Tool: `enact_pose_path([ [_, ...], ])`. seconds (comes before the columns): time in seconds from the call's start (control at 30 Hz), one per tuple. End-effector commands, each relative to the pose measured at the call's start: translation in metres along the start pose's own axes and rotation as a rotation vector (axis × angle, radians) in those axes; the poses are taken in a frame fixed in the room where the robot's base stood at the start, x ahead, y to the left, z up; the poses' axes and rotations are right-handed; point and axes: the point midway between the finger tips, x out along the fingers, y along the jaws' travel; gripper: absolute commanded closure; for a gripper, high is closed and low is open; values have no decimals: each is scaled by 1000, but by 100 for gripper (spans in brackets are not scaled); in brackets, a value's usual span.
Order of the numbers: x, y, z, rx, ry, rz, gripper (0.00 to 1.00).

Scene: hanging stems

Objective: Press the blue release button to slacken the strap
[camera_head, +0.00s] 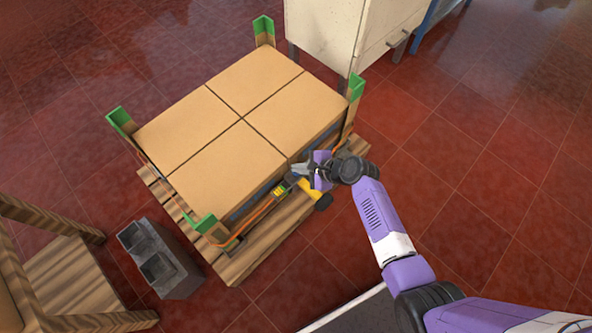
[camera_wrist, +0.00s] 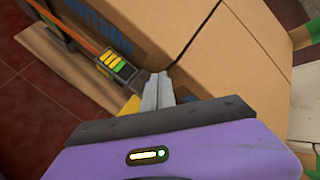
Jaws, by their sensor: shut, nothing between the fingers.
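An orange strap (camera_head: 258,217) runs around the load of cardboard boxes (camera_head: 226,128); it also shows in the wrist view (camera_wrist: 78,33). A strapping tool (camera_head: 280,191) sits on the strap at the near right side of the load, with a yellow handle (camera_head: 309,188). In the wrist view the tool (camera_wrist: 117,66) shows a panel of yellow and green bars. I cannot make out a blue button in either view. My gripper (camera_head: 297,170) is shut and empty, beside the tool and close to the box side. In the wrist view its fingertips (camera_wrist: 159,77) partly cover the tool's yellow part.
Green corner guards (camera_head: 118,117) stand at the load's corners on a wooden pallet (camera_head: 240,268). A grey block (camera_head: 168,272) and a wooden rack (camera_head: 65,270) stand at the left. A white cabinet (camera_head: 325,30) is behind. The red tiled floor at right is clear.

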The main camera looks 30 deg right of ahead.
Motion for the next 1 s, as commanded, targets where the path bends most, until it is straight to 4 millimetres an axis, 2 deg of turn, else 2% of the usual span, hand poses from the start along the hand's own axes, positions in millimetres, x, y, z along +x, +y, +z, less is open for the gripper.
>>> enact_pose_path([
  [1.0, 6, 4, -5, 0, 0, 0, 100],
])
